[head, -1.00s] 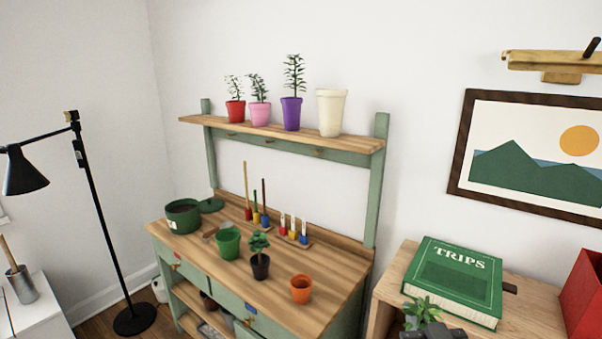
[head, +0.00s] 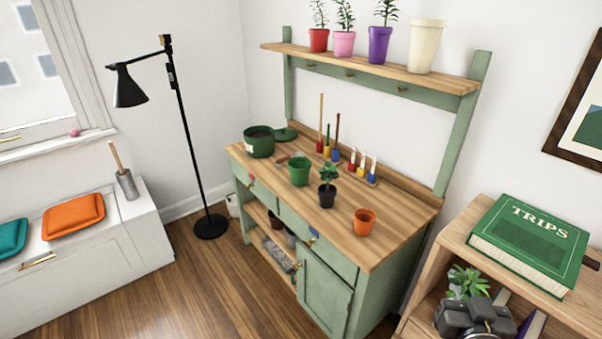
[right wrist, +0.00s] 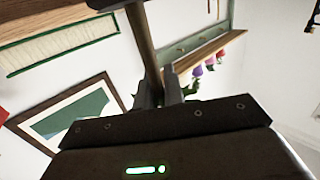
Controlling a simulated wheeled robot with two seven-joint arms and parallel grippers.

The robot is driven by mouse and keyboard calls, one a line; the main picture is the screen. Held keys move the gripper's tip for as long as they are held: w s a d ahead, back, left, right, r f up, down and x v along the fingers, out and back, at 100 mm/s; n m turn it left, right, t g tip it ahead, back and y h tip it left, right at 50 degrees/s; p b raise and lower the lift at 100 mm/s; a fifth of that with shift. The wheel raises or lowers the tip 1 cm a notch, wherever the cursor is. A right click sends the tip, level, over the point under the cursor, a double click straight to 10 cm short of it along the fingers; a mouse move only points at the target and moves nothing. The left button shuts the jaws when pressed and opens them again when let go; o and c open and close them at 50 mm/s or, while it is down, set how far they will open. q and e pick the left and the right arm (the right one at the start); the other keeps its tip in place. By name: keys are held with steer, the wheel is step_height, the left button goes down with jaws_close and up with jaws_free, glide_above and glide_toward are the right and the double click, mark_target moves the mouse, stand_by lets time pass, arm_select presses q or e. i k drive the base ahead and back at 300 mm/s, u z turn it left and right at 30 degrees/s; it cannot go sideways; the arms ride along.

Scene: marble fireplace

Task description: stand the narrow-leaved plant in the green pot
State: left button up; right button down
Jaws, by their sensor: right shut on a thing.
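The green pot (head: 299,171) stands upright on the bench, left of a small dark-potted plant (head: 327,184). My left gripper is out of view.
The wooden bench (head: 335,222) also carries a dark green pot (head: 259,142), an orange pot (head: 364,222) and several small tools. A green book (head: 528,240) lies on the shelf unit (head: 455,240). Several potted plants stand on the upper shelf (head: 375,76).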

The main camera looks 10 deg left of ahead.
mark_target(300, 175)
steer(key=u, duration=0.5)
steer(key=k, duration=0.6)
steer(key=u, duration=1.15)
steer(key=i, duration=2)
steer(key=z, duration=0.7)
steer(key=i, duration=0.55)
steer(key=z, duration=0.45)
